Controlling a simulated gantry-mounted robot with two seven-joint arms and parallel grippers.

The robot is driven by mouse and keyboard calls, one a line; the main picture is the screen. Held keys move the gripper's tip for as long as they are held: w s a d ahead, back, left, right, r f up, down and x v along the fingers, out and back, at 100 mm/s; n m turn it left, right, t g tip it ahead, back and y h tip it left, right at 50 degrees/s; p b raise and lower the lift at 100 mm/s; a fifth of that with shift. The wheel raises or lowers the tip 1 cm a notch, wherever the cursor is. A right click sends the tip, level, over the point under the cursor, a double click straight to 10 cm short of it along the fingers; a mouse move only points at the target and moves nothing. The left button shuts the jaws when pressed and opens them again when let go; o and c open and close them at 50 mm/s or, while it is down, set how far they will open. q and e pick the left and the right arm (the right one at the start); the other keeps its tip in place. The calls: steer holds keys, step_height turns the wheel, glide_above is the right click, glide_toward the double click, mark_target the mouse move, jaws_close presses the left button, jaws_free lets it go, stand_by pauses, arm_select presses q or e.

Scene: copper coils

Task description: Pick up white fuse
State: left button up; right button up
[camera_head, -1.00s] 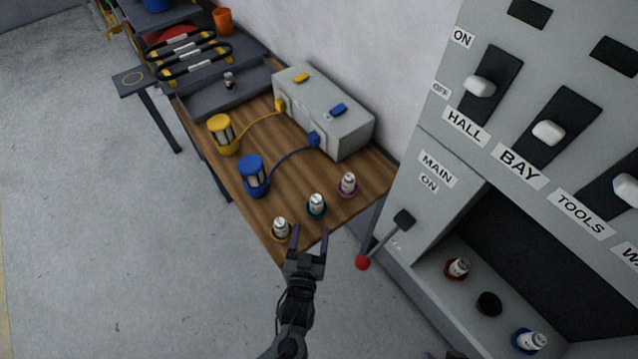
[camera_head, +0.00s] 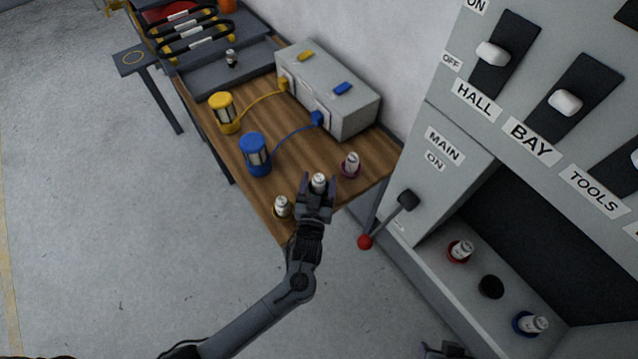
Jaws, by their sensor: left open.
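Three white fuses stand upright on the wooden bench. One white fuse (camera_head: 319,180) is in the middle, one white fuse (camera_head: 282,206) has a yellow base at the left, and one white fuse (camera_head: 351,162) has a purple base at the right. My left gripper (camera_head: 318,186) is open, its fingers on either side of the middle fuse and hiding its base. I cannot tell whether they touch it. A dark part at the bottom edge (camera_head: 445,350) looks like my right gripper, mostly cut off.
A grey switch panel (camera_head: 445,195) stands at right, with a red-knobbed lever (camera_head: 366,242) close to my left gripper. Its recess holds a red-based fuse (camera_head: 460,250), a black socket (camera_head: 490,287) and a blue-based fuse (camera_head: 531,323).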

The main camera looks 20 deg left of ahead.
arm_select(q)
steer(key=c, duration=1)
